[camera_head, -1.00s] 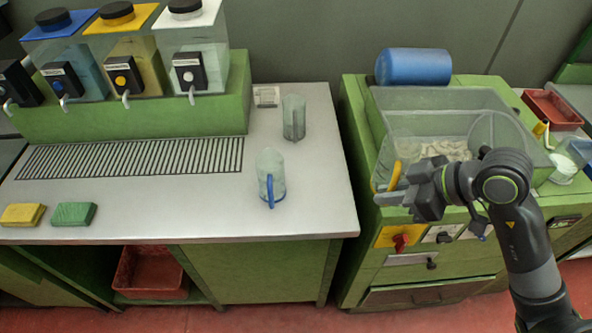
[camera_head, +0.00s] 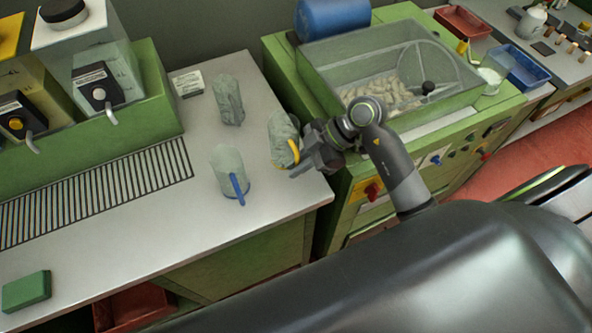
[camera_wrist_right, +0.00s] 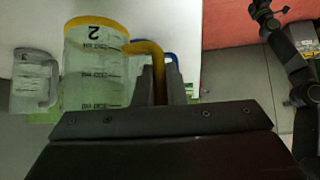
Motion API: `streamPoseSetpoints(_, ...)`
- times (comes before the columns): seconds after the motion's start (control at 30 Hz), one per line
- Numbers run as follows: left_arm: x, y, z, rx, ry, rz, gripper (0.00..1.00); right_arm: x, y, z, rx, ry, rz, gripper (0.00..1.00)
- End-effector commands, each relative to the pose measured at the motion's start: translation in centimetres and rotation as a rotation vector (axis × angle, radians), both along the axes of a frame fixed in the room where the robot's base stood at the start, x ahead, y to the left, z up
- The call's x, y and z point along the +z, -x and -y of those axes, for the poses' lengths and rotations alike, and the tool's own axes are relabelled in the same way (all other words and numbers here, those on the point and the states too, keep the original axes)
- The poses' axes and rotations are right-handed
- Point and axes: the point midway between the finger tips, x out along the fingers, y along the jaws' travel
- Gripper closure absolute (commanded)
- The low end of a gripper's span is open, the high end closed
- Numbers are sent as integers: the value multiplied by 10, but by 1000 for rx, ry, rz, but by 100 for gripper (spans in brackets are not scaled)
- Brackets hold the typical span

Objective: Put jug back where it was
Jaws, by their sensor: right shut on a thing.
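The jug with a yellow handle (camera_head: 284,133) is in my right gripper (camera_head: 299,167), at the right edge of the metal counter (camera_head: 190,215). In the wrist view this jug (camera_wrist_right: 90,75) carries a 2, and the gripper is shut on its yellow handle. It looks roughly upright; whether its base touches the counter I cannot tell. A jug with a blue handle (camera_head: 229,172) stands on the counter to its left. A grey-handled jug (camera_head: 228,100) stands farther back; it shows with a 3 in the wrist view (camera_wrist_right: 35,80). My left gripper is not seen.
Tanks with taps (camera_head: 95,75) stand on a green block at the left, behind a drain grate (camera_head: 100,195). A clear hopper (camera_head: 330,60) with pale pieces sits on the green machine at the right. A green sponge (camera_head: 26,291) lies front left. The counter's front middle is clear.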

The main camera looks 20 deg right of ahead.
Motion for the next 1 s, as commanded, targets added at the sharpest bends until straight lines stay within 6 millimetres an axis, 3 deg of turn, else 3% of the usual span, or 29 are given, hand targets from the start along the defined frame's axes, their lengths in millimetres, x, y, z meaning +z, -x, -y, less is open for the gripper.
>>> streamPoseSetpoints(0.33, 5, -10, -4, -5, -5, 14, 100, -40, 0, 0, -1, -2, -1, 100)
streamPoseSetpoints(0.73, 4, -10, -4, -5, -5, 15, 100, -46, 0, 0, -1, -1, 2, 100)
streamPoseSetpoints(0.77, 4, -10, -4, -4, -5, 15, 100, -45, 0, 0, -1, 0, 1, 85)
streamPoseSetpoints(0.9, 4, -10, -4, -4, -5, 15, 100, -45, 0, 0, -1, 0, 1, 67)
streamPoseSetpoints(1.0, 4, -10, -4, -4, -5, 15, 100, -45, 0, 0, -1, 0, 1, 67)
